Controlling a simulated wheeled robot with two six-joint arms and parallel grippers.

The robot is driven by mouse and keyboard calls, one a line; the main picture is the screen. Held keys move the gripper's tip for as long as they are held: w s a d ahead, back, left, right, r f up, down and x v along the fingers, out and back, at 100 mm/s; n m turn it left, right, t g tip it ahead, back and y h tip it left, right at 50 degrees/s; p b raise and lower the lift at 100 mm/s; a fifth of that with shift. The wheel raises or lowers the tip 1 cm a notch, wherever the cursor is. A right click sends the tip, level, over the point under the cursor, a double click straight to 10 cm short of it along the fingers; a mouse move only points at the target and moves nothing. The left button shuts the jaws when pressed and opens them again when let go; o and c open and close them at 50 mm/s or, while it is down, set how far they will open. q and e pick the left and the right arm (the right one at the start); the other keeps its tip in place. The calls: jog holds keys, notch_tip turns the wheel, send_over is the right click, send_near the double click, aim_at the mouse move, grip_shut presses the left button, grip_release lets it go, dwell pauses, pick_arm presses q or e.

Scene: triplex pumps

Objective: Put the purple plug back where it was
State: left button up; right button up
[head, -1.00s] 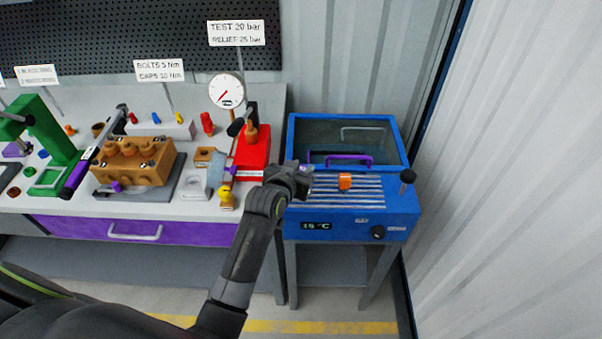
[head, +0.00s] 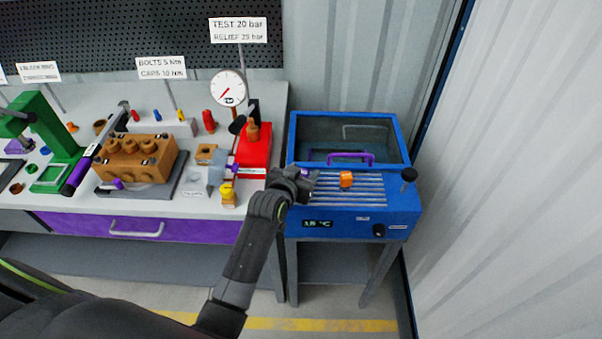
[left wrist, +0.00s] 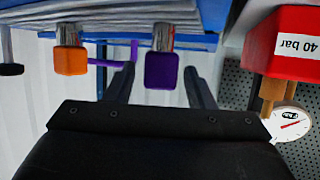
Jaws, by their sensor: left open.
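The purple plug (left wrist: 161,70) shows in the left wrist view as a purple block on a short metal stem at the blue unit. It sits between the two fingers of my open left gripper (left wrist: 160,76), with gaps at both sides. In the head view my left gripper (head: 305,180) is at the left end of the blue unit's slatted top and mostly hides the purple plug. An orange plug (head: 346,180) stands on the slats to its right, and it also shows in the left wrist view (left wrist: 71,62). My right gripper is not in view.
The blue unit (head: 350,222) has a glass-lidded tank with a purple handle (head: 350,155) behind the slats and a black knobbed lever (head: 408,176) at right. A red block (head: 255,155) with a gauge (head: 228,88) stands left, beside a tan pump block (head: 137,158).

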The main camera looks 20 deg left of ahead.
pick_arm(q)
jog(key=shift+r, duration=0.2)
jog(key=b+v, duration=0.1)
jog(key=v, duration=1.1)
